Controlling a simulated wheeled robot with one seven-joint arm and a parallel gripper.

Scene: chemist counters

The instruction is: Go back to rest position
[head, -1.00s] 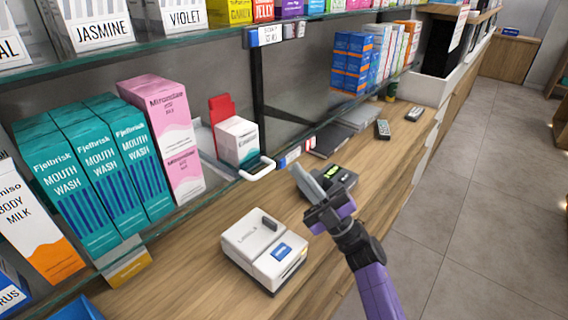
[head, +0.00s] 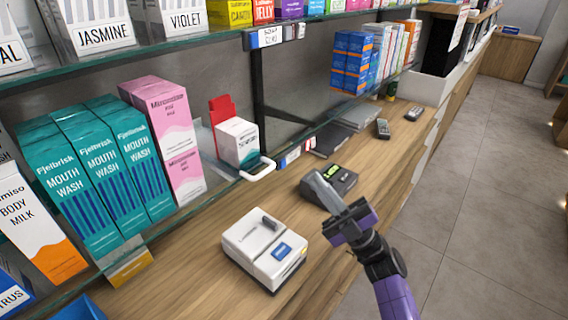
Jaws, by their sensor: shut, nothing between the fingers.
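My gripper (head: 322,186) is over the wooden counter (head: 213,265), near its right edge, with its fingers pointing up and left. The fingers look closed together with nothing between them. It is on a purple arm that comes in from the lower right. A dark card terminal (head: 340,178) with a green display lies just behind the fingers, which hide part of it. I cannot tell whether the gripper touches the terminal.
A white label printer (head: 265,247) stands on the counter left of my gripper. A glass shelf holds teal mouth wash boxes (head: 90,180), pink boxes (head: 172,135) and a white box (head: 238,141) in a holder. The floor (head: 480,180) on the right is clear.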

